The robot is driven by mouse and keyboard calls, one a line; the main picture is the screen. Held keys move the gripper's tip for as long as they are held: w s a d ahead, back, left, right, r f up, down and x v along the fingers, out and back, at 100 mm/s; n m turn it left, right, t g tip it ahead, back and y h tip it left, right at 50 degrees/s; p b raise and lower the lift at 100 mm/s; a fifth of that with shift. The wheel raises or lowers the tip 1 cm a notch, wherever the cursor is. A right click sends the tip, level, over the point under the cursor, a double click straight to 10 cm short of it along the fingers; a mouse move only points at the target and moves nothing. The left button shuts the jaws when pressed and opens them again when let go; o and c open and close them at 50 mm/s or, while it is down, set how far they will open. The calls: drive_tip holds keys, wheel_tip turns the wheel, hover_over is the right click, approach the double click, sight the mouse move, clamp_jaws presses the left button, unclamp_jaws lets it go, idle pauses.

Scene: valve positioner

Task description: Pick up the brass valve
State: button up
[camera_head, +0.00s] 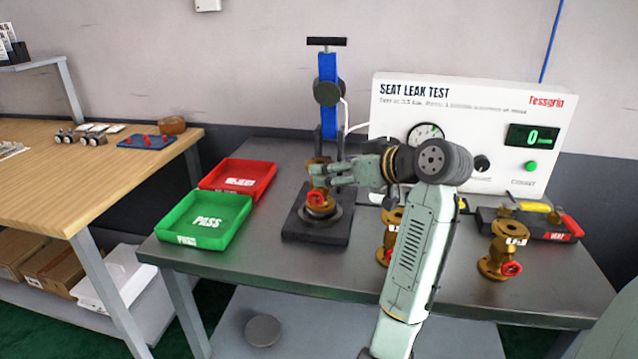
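One brass valve (321,209) with a red handwheel stands upright on the dark base of the blue clamp stand (328,95). My gripper (322,174) reaches in from the right at its upper part. The fingers overlap the valve in this view, and I cannot tell whether they touch or grip it. A second brass valve (390,238) stands on the table, partly hidden by my arm. A third brass valve (501,252) with a red handwheel and a white tag stands upright at the right.
A green PASS tray (205,218) and a red REJECT tray (240,178) lie left of the stand. The white SEAT LEAK TEST panel (470,110) stands behind, its display reading 0. A manifold with yellow and red handles (570,226) sits at right. The front table edge is clear.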

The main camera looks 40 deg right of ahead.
drive_tip(key=x, duration=0.1)
drive_tip(key=p+x, duration=0.1)
drive_tip(key=x, duration=0.3)
drive_tip(key=shift+a+f+p, duration=0.2)
drive_tip(key=shift+a+p, duration=0.1)
drive_tip(key=shift+a, duration=0.05)
clamp_jaws()
drive_tip(key=shift+r, duration=0.15)
idle(0.7)
